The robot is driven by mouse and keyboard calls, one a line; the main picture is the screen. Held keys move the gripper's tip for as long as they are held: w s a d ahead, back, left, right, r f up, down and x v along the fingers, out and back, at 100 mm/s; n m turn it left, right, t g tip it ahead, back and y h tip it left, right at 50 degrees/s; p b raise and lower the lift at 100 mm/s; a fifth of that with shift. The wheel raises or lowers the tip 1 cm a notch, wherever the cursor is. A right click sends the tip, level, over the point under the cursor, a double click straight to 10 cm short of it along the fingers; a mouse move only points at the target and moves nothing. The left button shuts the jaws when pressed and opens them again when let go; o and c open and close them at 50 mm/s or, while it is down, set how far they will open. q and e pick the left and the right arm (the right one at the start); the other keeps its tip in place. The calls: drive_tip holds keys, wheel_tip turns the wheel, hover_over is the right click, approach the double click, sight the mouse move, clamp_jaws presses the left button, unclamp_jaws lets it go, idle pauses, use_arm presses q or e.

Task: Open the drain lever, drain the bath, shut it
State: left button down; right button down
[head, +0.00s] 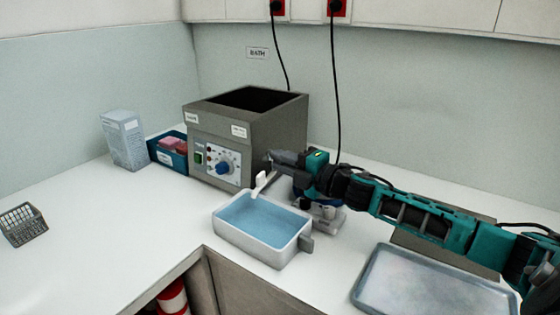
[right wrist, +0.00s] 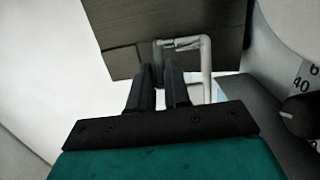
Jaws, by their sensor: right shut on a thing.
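The bath (head: 288,130) is a grey open-topped box with a dark inside; its liquid level cannot be seen. My right gripper (head: 273,158) is at the bath's front right corner, shut on the drain lever. In the right wrist view the fingertips (right wrist: 160,78) close around the lever's end (right wrist: 158,48), beside a pale bent pipe (right wrist: 190,42). In the head view the fingers hide most of the lever. A white spout (head: 262,181) hangs over a white basin (head: 250,247) holding blue liquid. My left gripper is not in view.
A blue bin (head: 160,156) with pink items and a grey-blue carton (head: 124,140) stand left of the bath. A wire basket (head: 22,224) lies far left. A grey tray (head: 372,283) lies front right. Another device (head: 327,222) stands by the basin. The left counter is mostly free.

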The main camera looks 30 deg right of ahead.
drive_tip(key=shift+d+n+g+y, duration=0.4)
drive_tip(key=shift+n+y, duration=0.3)
drive_tip(key=shift+y, duration=0.3)
drive_tip(key=c, duration=1.2)
unclamp_jaws()
drive_tip(key=shift+o, duration=0.2)
drive_tip(key=shift+s, duration=0.1)
drive_tip(key=shift+p+v, duration=0.45)
drive_tip(key=shift+v, duration=5.85)
